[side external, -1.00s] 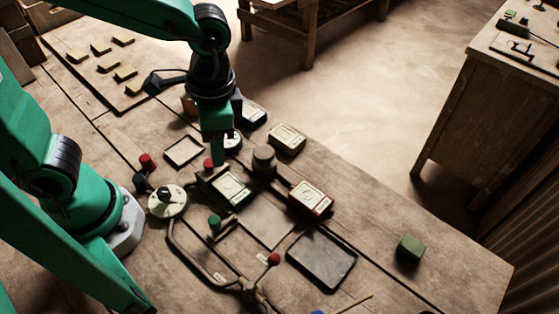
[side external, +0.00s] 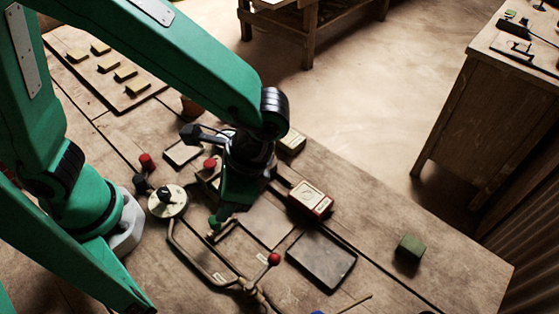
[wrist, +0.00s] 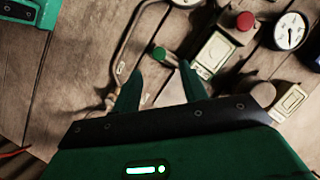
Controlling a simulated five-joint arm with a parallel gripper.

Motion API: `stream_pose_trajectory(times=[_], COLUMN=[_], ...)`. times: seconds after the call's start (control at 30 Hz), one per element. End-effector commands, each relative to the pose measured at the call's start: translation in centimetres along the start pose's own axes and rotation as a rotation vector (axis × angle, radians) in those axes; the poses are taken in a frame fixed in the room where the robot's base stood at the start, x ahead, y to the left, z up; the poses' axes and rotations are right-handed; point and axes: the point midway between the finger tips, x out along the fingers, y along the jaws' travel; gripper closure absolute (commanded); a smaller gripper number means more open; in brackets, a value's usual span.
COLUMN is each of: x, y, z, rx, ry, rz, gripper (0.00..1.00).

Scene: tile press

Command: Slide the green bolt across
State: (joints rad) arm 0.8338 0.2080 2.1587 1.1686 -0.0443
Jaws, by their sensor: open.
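The green bolt's knob (side external: 213,222) stands on the table near the middle of the side external view, beside a bent metal rail. In the wrist view the knob (wrist: 158,53) shows just past my fingertips, with a short dark rod running from it to the right. My gripper (wrist: 160,72) is open, its two green fingers spread to either side of the knob's line in the picture. In the side external view my gripper (side external: 226,208) points down right beside the knob. I cannot tell whether a finger touches it. My gripper hides part of the bolt's mount there.
A red-knobbed lever (side external: 273,259) and the bent rail (side external: 205,262) lie in front. A white dial (side external: 168,201) stands left. A boxed tile (side external: 311,199) and a dark tray (side external: 321,260) lie right. A green block (side external: 409,249) sits on clear table at far right.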

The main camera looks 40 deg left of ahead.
Motion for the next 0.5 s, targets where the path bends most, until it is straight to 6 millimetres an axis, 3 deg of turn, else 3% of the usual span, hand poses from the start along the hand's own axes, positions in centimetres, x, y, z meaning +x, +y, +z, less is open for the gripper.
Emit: stream_pose_trajectory(times=[0.5], x=[5.7], y=[0.1], z=[0.0], rx=[0.0], ry=[-0.002], rz=[-0.002], gripper=[0.57])
